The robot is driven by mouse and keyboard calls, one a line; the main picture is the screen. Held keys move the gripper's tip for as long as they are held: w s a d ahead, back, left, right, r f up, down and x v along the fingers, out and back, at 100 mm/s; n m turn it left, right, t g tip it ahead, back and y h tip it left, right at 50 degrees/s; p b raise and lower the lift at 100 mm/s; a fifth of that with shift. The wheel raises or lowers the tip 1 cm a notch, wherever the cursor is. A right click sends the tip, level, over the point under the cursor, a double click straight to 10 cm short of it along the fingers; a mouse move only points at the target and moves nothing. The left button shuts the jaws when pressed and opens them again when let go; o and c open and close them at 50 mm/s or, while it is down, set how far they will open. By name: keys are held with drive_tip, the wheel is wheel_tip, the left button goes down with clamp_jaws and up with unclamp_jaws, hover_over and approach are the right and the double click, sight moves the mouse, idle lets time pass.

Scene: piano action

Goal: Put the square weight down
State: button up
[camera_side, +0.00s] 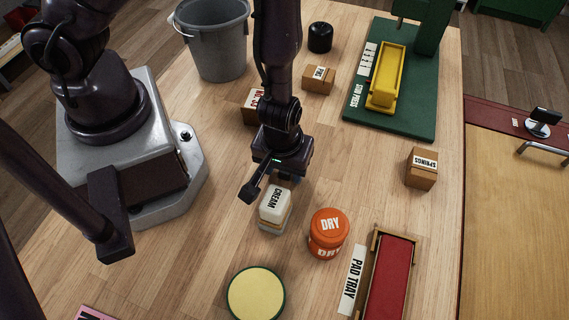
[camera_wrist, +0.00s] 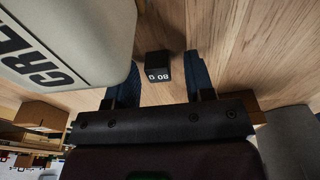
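The square weight (camera_wrist: 158,66) is a small black block marked "80 G". In the wrist view it sits between the two fingers of my gripper (camera_wrist: 166,80), over the wood table. A gap shows between the weight and the right finger, and a narrower one on the left. The fingers are apart and not closed on it. In the side view my gripper (camera_side: 287,180) is low over the table, just behind the cream jar (camera_side: 275,204). The weight is hidden there. I cannot tell for sure whether it touches the table.
The cream jar stands very close to my gripper. An orange "DRY" jar (camera_side: 329,232), a yellow-topped round tin (camera_side: 256,294) and the pad tray (camera_side: 388,280) are nearer the front. Small boxes (camera_side: 318,80) (camera_side: 422,168), a bucket (camera_side: 216,45) and a green press (camera_side: 360,105) stand around.

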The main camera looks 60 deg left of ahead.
drive_tip(key=shift+s+r, duration=0.15)
drive_tip(key=shift+r, duration=0.45)
wheel_tip(320, 180, up, 2)
drive_tip(key=shift+d, duration=0.15)
drive_tip(key=a+r+m+t+h, duration=0.1)
drive_tip(key=a+r+m, duration=0.2)
drive_tip(key=r, duration=1.1)
drive_tip(key=s+a+r+m+t+h, duration=0.1)
drive_tip(key=a+r+m, duration=0.3)
drive_tip(key=r, duration=1)
drive_tip(key=shift+s+a+t, duration=0.25)
drive_tip(key=shift+a+t, duration=0.45)
drive_tip(key=shift+a, duration=0.25)
drive_tip(key=shift+o, duration=0.5)
drive_tip(key=s+a+r+m+t+y, duration=0.1)
drive_tip(key=s+a+r+m, duration=0.1)
drive_tip(key=s+a+r, duration=0.1)
drive_tip(key=shift+a+r, duration=0.1)
drive_tip(key=shift+r, duration=0.1)
